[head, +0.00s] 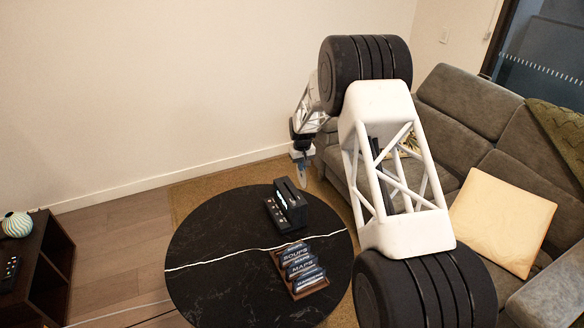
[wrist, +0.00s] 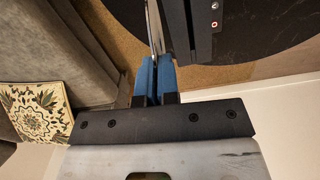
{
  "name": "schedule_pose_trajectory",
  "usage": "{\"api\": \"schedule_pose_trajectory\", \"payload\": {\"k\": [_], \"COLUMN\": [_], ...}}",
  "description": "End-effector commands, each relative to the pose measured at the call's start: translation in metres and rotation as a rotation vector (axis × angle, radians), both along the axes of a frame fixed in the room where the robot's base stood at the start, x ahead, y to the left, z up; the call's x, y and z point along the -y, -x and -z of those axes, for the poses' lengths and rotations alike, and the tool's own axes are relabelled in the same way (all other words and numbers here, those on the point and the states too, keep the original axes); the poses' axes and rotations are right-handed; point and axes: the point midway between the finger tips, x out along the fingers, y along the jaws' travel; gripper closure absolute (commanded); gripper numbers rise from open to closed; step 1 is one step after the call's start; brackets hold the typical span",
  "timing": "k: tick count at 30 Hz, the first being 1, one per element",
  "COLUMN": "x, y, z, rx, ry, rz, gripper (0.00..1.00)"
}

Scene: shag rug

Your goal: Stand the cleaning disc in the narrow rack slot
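My gripper (head: 302,172) hangs just behind the black rack-like unit (head: 293,204) on the round table in the head view. In the wrist view the blue fingers (wrist: 155,80) are nearly together, with a thin pale disc (wrist: 155,28) between them, seen edge-on and reaching out past the tips. I take this to be the cleaning disc. The dark side of the unit (wrist: 182,25) runs close beside it on the right. Whether they touch cannot be told. The disc cannot be made out clearly in the head view, and the narrow slot is hard to see.
The round black table (head: 215,240) has a white vein. A wooden holder with labelled cards (head: 301,268) stands in front of the unit. A grey sofa (head: 470,120) with a cream cushion (head: 500,222) is at right. The table's left part is clear.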

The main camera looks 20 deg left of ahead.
Motion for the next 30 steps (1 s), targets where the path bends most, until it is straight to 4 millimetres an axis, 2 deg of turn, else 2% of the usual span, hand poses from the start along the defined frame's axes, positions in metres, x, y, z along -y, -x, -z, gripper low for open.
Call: {"api": "schedule_pose_trajectory", "payload": {"k": [7, 16, 27, 30], "x": [0.078, 0.182, 0.306, 0.334], "y": [-0.02, -0.034, -0.033, -0.03], "z": [-0.014, -0.031, -0.05, -0.054], "rx": [-0.023, -0.056, -0.104, -0.118], "ry": [0.016, 0.034, 0.044, 0.047], "rz": [0.149, 0.348, 0.597, 0.659], "gripper": [1.0, 1.0, 1.0, 1.0]}}
